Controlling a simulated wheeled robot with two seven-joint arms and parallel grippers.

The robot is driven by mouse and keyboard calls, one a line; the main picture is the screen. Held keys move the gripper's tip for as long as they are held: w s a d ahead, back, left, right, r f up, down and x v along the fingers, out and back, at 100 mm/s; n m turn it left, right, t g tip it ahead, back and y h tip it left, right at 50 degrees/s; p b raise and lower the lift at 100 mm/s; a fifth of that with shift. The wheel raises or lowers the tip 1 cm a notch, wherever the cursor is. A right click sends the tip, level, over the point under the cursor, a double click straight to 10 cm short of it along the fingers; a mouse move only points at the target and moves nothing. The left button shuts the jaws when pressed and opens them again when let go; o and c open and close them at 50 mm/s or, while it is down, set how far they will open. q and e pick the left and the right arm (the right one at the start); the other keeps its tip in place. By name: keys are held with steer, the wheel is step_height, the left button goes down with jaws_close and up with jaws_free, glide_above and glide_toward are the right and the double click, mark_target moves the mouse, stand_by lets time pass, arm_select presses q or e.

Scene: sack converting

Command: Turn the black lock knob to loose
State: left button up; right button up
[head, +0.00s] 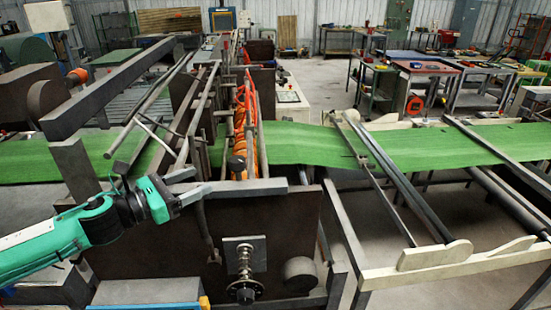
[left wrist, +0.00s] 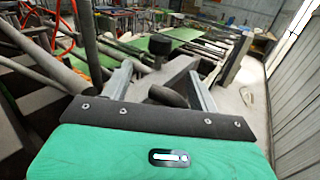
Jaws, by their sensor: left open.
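A black knob (head: 237,166) stands at the grey crossbar (head: 250,187) of the machine, in front of the orange coil. What looks like the same knob (left wrist: 160,46) shows in the left wrist view, upright on a short stem, beyond and between my fingertips. My left gripper (head: 190,186) is open and empty, to the left of this knob and apart from it; its two fingers (left wrist: 159,76) spread in the left wrist view. A second black knob, like a handwheel (head: 245,294), sits at the bottom of a threaded spindle (head: 244,262) on the front plate. My right gripper is not in view.
A dark side plate (head: 150,243) and a thin bent lever (head: 206,232) stand close to my left gripper. Green web (head: 300,145) runs across the machine. An orange coil (head: 260,130) hangs behind the crossbar. Tool tables (head: 425,67) stand far back right.

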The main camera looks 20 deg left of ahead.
mark_target(238, 158)
arm_select(q)
steer(key=x, duration=0.3)
steer(key=b+x, duration=0.1)
steer(key=shift+w+d+r, duration=0.1)
steer(key=shift+w+r, duration=0.05)
steer(key=shift+r, duration=0.1)
steer(key=shift+w+d, duration=0.35)
steer(key=shift+w, duration=0.3)
steer(key=shift+b+x, duration=0.55)
steer(key=shift+x, duration=0.85)
steer(key=shift+w+r, duration=0.2)
steer(key=shift+w, duration=0.1)
steer(key=shift+p+x, duration=0.95)
steer(key=shift+x, duration=0.25)
steer(key=shift+w+d+r+p, duration=0.1)
steer(key=shift+w+d+p, duration=0.1)
steer(key=shift+w+p, duration=0.3)
steer(key=shift+w+d+f+p, duration=0.2)
steer(key=shift+w+d+p, duration=0.25)
steer(key=shift+w+p, duration=0.2)
